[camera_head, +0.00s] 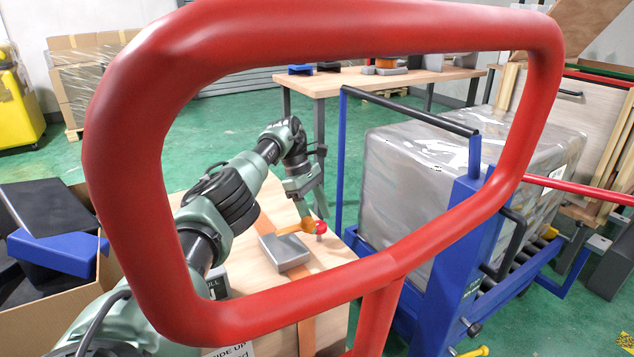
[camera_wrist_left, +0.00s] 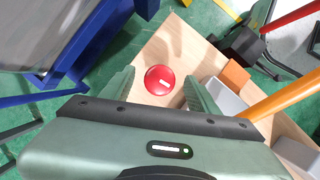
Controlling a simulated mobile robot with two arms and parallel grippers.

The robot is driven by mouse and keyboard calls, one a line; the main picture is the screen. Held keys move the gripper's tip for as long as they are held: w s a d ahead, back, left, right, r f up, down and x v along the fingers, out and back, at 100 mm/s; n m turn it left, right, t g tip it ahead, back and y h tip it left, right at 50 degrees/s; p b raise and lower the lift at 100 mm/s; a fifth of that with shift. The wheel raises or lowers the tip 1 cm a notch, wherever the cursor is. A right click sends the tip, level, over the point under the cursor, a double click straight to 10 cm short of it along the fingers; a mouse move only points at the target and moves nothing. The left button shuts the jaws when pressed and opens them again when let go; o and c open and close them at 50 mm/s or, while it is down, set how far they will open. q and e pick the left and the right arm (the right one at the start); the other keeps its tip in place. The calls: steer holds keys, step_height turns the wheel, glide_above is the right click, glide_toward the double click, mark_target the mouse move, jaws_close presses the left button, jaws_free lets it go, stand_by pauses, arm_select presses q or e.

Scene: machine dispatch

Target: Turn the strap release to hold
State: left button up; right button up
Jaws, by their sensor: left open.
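A round red knob (camera_head: 319,227) with a small white mark stands on the wooden crate top (camera_head: 243,262), near its far edge. It also shows in the left wrist view (camera_wrist_left: 159,79), just beyond and between the finger tips. An orange lever (camera_head: 293,229) lies beside the knob, next to a grey metal block (camera_head: 285,251). My left gripper (camera_head: 311,207) is open, pointing down over the knob; its two green fingers show on either side of the knob in the left wrist view. Contact with the knob cannot be told. My right gripper is not in view.
A thick red tubular frame (camera_head: 345,293) crosses the near view. A blue cart (camera_head: 462,240) with a wrapped grey load (camera_head: 415,172) stands right of the crate. A cardboard box (camera_head: 62,310) with dark and blue items is at left. A wooden table (camera_head: 375,80) stands behind.

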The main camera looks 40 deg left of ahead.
arm_select(q)
step_height(320, 180, up, 2)
steer(key=shift+r, duration=0.1)
step_height(320, 180, up, 16)
steer(key=p, duration=0.7)
steer(key=shift+r+p, duration=0.25)
steer(key=shift+p, duration=0.1)
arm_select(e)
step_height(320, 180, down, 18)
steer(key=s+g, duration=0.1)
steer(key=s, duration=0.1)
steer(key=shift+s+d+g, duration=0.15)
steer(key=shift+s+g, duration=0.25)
